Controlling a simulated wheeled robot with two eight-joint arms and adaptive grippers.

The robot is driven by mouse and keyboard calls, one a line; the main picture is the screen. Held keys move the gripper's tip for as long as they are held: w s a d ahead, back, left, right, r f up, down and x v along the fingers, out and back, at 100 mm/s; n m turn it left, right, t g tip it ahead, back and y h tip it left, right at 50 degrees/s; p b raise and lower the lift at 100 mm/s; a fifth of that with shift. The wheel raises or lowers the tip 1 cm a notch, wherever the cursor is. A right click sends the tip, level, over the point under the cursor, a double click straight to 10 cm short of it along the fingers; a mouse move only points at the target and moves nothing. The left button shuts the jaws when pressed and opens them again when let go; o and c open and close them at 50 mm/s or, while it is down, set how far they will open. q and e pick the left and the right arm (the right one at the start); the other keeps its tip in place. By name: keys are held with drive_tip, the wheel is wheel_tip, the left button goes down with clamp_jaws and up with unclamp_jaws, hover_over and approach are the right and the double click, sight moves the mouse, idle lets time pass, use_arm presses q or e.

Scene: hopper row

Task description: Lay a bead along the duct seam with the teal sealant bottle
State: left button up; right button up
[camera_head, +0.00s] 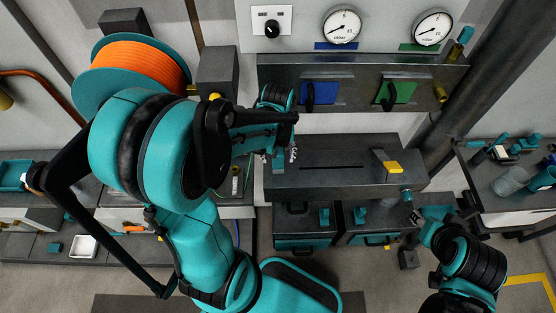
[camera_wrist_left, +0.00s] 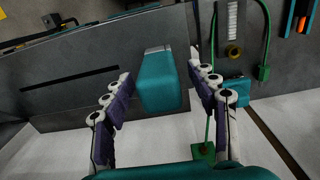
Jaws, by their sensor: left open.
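A teal block-like body with a silver band at one end, likely the sealant bottle (camera_wrist_left: 160,84), lies between the spread fingers of my left gripper (camera_head: 280,156) in the left wrist view. Gaps show on both sides, so the fingers are not closed on it. In the head view the gripper hides most of it. The dark grey duct (camera_head: 350,184) has a thin dark line along its top, probably the seam (camera_head: 335,167); the line also shows in the left wrist view (camera_wrist_left: 70,92). My right gripper (camera_head: 413,214) is low right of the duct; its fingers are too small to judge.
A yellow-tipped piece (camera_head: 392,167) stands on the duct's right part. A panel with blue (camera_head: 320,92) and green (camera_head: 398,93) gates is above. An orange spool (camera_head: 133,63) is at upper left, and a cluttered table (camera_head: 520,190) at right.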

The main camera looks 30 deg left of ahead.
use_arm(q)
drive_tip(key=shift+f, duration=0.95)
drive_tip(key=c, duration=1.3)
drive_tip(key=o, duration=0.9)
drive_tip(key=shift+r, duration=0.1)
drive_tip(key=shift+r+p, duration=0.8)
drive_tip(key=shift+r, duration=0.35)
